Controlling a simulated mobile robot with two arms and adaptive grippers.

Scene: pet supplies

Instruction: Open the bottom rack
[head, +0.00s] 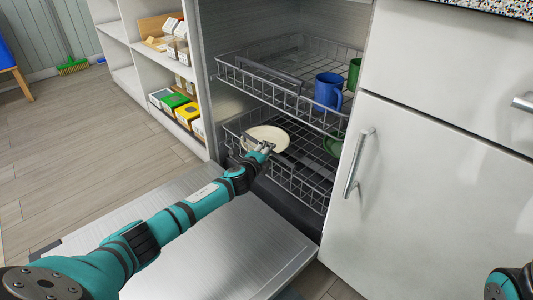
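The bottom rack (313,187) is a dark wire basket low inside the open dishwasher, and it looks pushed in. A cream plate (268,136) lies in it on the left. My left gripper (262,146) is at the rack's front, in front of the plate; its fingers are small in view, and I cannot tell whether they are open or shut or touch the wire. My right arm shows only as a small part at the lower right corner; its gripper is out of view.
The upper rack (291,93) juts out above and holds a blue mug (328,91) and a green mug (354,73). The lowered dishwasher door (215,250) lies below my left arm. A white cabinet (430,180) stands right, shelves (152,75) left.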

